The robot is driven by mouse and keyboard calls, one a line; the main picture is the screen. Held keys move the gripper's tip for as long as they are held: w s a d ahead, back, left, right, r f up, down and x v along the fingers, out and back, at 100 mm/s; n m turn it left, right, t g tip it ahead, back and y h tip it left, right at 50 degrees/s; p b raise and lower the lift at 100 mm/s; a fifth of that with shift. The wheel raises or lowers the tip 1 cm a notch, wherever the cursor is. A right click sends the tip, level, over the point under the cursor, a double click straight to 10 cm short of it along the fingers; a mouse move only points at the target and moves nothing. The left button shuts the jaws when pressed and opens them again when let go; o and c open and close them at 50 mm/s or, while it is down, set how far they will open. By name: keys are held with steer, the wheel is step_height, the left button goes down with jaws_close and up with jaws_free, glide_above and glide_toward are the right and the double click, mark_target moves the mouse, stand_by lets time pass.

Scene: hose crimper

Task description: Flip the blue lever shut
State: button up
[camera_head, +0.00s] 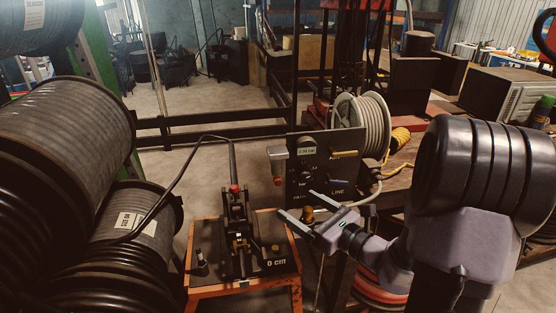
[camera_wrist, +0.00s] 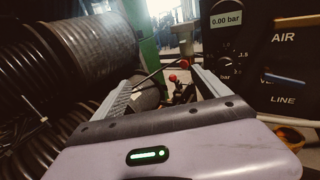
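The blue lever (camera_wrist: 285,80) shows in the wrist view on the dark panel (camera_wrist: 300,102), between the words AIR and LINE. It lies nearly level there, tilted slightly down to the right. In the head view it is small and dark on the panel (camera_head: 316,164), just above the word LINE (camera_head: 338,181). My gripper (camera_head: 297,203) is open and empty, in front of the panel's lower left edge. In the wrist view its two fingers (camera_wrist: 160,85) stand wide apart, with the lever to their right. My gripper appears apart from the lever.
A yellow lever (camera_head: 344,153) sits higher on the panel. A crimper with a red knob (camera_head: 235,188) stands on an orange-framed table (camera_head: 243,291) at left. Large hose reels (camera_head: 75,125) fill the left side. A pale hose reel (camera_head: 363,123) stands behind the panel.

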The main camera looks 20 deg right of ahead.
mark_target(339, 182)
steer(key=s+d+f+m+h, duration=0.2)
steer(key=d+f+m+h, duration=0.25)
steer(key=d, duration=0.35)
steer(key=s+d+f+m+h, duration=0.3)
steer(key=d+m+h, duration=0.2)
steer(key=d, duration=0.3)
steer(key=shift+t, duration=0.3)
steer(key=b+x, duration=0.1)
steer(key=x, duration=0.7)
steer(key=b+x, duration=0.1)
steer(key=x, duration=0.8)
steer(key=shift+w+r, duration=0.1)
steer(key=shift+r, duration=0.15)
steer(key=shift+w+d, duration=0.15)
steer(key=shift+w, duration=0.15)
steer(key=shift+r, duration=0.1)
